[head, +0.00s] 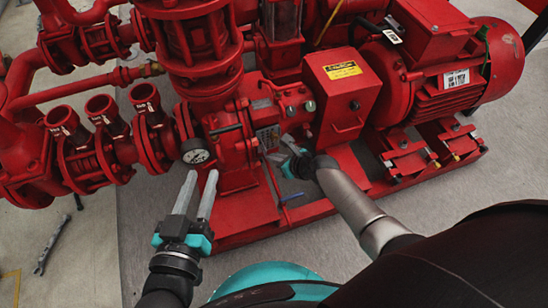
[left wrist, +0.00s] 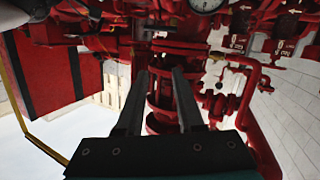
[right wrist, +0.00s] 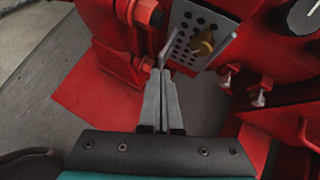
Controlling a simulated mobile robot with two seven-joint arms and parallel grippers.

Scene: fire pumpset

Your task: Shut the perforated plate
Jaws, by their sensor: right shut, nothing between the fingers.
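The perforated plate (right wrist: 196,38) is grey with rows of dark holes, in the upper middle of the right wrist view. It sits tilted in the picture between red parts of the pumpset, with a brass fitting (right wrist: 203,45) in front of it. My right gripper (right wrist: 161,72) is shut and empty, its tips close to the plate's lower left edge; I cannot tell if they touch. In the head view my right gripper (head: 284,154) is beside the red guard box. My left gripper (head: 202,176) is open and empty, below the pressure gauge; its spread fingers also show in the left wrist view (left wrist: 160,74).
The red guard box (head: 341,92) with a yellow label and the red motor (head: 455,70) stand to the right. Red pipes and valves (head: 105,135) crowd the left. The gauge (head: 196,152) is near my left fingertips.

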